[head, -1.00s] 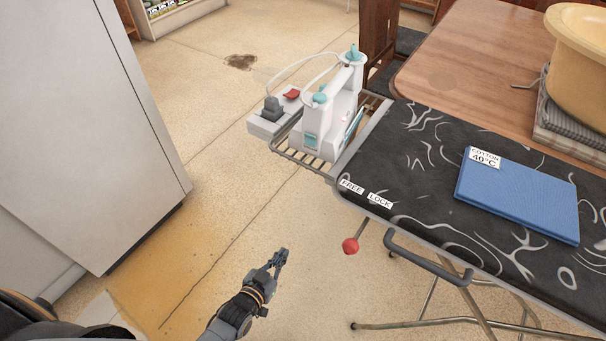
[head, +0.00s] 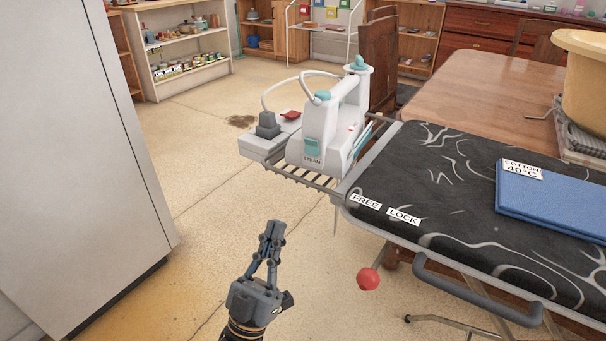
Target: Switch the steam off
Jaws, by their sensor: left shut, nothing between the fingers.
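The white steam iron (head: 325,125) with teal parts stands on the wire rest (head: 318,183) at the left end of the ironing board. A teal switch (head: 312,144) sits on its near face, just above the label STEAM (head: 312,161). A white power block (head: 262,141) with a grey plug and a red rocker (head: 290,114) is beside it on the left. My left gripper (head: 272,229) is shut and empty, in front of and below the rest, apart from the iron. My right gripper is not in view.
The black patterned ironing board (head: 440,210) bears a blue folded cloth (head: 550,195) and FREE and LOCK labels. A red-knobbed lever (head: 368,279) and a grey handle (head: 470,290) stick out at its near edge. A tall white cabinet (head: 75,150) stands left. Floor between is clear.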

